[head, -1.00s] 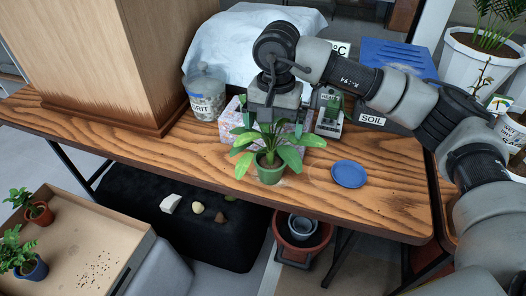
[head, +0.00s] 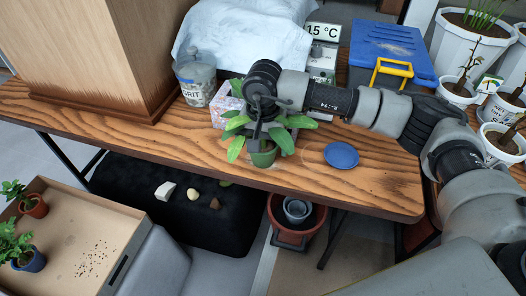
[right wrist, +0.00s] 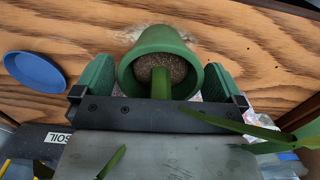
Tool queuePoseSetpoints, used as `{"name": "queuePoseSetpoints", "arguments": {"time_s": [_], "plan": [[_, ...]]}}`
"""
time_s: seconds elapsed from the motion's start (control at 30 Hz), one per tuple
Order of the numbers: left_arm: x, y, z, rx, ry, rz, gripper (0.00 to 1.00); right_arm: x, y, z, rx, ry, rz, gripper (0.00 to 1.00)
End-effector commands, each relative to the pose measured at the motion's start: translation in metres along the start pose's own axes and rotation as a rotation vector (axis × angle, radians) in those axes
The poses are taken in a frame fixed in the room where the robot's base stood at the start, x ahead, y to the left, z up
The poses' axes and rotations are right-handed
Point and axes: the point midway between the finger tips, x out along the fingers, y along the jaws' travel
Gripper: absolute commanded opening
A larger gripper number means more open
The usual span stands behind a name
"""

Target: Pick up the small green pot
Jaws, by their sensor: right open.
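The small green pot (head: 264,158) holds a leafy green plant and stands on the wooden table near its front edge. My right gripper (head: 263,132) is down among the leaves, just above and around the pot in the head view. In the right wrist view the pot (right wrist: 160,62), with brown soil and a green stem inside, sits between the two green finger pads of my open right gripper (right wrist: 158,76). Narrow gaps seem to show beside the pot; contact is hard to tell. Leaves partly hide the fingers in the head view. My left gripper is out of view.
A blue saucer (head: 341,155) lies right of the pot. Behind stand a patterned box (head: 228,103), a grit jar (head: 197,84) and a blue toolbox (head: 393,50). A large wooden box (head: 90,60) stands at left. The table's left front is clear.

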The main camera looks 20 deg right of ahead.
Motion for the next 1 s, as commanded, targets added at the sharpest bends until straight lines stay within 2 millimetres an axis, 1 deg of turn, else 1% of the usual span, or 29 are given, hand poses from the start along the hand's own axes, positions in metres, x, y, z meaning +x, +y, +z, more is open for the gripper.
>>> {"name": "queuePoseSetpoints", "arguments": {"time_s": [0.1, 0.13, 0.4, 0.43, 0.77, 0.87, 1.0], "plan": [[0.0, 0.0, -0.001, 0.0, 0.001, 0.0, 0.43, -0.001, 0.0, 0.0, -0.001, 0.0, -0.001, 1.0], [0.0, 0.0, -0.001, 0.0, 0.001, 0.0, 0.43, -0.001, 0.0, 0.0, -0.001, 0.0, -0.001, 0.98], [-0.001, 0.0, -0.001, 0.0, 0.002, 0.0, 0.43, -0.001, 0.0, 0.0, -0.001, 0.0, -0.001, 0.57], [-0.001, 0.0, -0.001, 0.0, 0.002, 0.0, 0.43, -0.001, 0.0, 0.0, -0.001, 0.0, -0.002, 0.54], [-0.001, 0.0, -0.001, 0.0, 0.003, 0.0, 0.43, -0.005, -0.001, 0.0, -0.001, 0.001, -0.002, 0.54], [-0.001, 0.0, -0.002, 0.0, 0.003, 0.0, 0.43, -0.011, -0.001, 0.0, -0.001, 0.001, -0.003, 0.54], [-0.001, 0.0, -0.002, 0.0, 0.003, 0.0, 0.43, -0.025, -0.001, 0.0, -0.002, 0.002, -0.004, 0.54]]}}
